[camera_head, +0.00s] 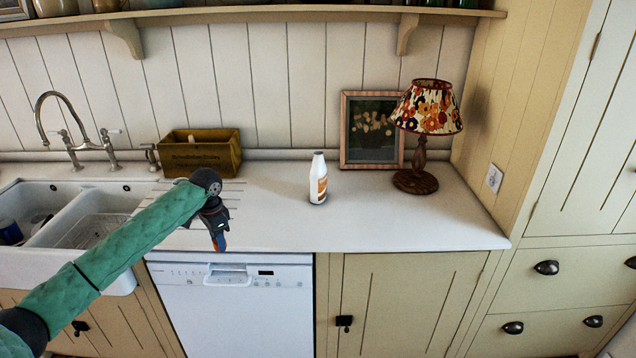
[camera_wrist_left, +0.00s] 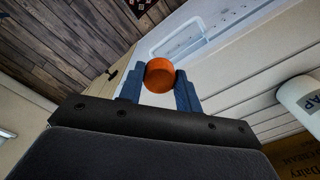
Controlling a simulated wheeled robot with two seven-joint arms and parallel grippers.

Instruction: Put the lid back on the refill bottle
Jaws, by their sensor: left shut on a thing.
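The refill bottle (camera_head: 318,180) is white with an orange label and stands upright on the worktop, left of the framed picture. Its top shows no orange cap. Part of a white bottle (camera_wrist_left: 302,98) also shows at the right edge of the left wrist view. My left gripper (camera_head: 219,241) is in front of the worktop's front edge, above the dishwasher, left of the bottle and apart from it. In the left wrist view its blue fingers (camera_wrist_left: 160,90) are shut on the orange lid (camera_wrist_left: 160,74). My right gripper is not in view.
A wooden box (camera_head: 201,153) stands behind my left arm. A lamp (camera_head: 424,130) and a framed picture (camera_head: 371,131) stand right of the bottle. The sink (camera_head: 75,222) is at the left. The worktop (camera_head: 400,222) is clear around the bottle's front.

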